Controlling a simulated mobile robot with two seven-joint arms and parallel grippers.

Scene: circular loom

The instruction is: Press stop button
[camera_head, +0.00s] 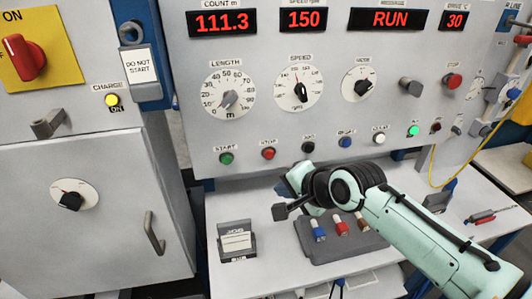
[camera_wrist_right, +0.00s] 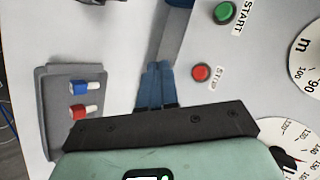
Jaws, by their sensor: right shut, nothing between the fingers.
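The red stop button (camera_head: 268,153) sits on the grey panel's lower row, labelled STOP, right of the green start button (camera_head: 226,158). In the right wrist view the stop button (camera_wrist_right: 201,72) is to the right of the fingers, with the start button (camera_wrist_right: 224,12) above it. My right gripper (camera_head: 283,187) is below and slightly right of the stop button, apart from it. Its blue fingers (camera_wrist_right: 155,88) are shut and empty. The display (camera_head: 387,20) reads RUN. My left gripper is in neither view.
Black, blue and white buttons continue the row to the right, near a lit green lamp (camera_head: 413,131). Below, a white shelf (camera_head: 270,275) carries a small card stand (camera_head: 236,241) and a grey tray (camera_head: 318,252) with coloured pieces. A grey cabinet (camera_head: 110,225) stands left.

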